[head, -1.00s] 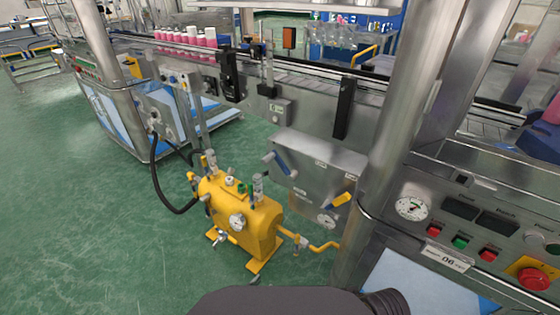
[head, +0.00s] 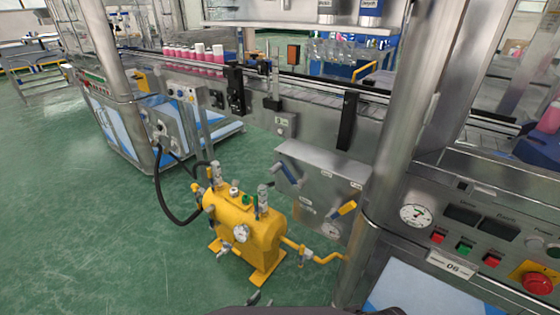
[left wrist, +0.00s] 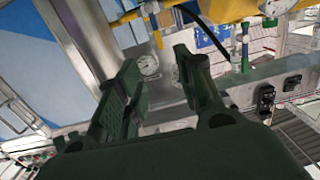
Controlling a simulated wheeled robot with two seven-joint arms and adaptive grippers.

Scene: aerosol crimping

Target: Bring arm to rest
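My left gripper (head: 258,300) shows only as small grey tips at the bottom edge of the head view, below the yellow tank (head: 243,226). In the left wrist view, the two dark fingers of my left gripper (left wrist: 156,60) stand apart with nothing held between them. A round gauge (left wrist: 147,65) shows behind the gap, with the metal panel around it. The rest of my left arm is mostly hidden in the head view. My right gripper is not in view.
The yellow tank stands on the green floor (head: 110,225), beside a metal box with a yellow-handled valve (head: 342,211). A control panel with a red emergency button (head: 537,283) is at the right. Pink-and-white cans (head: 195,54) stand on the conveyor. Open floor lies at the left.

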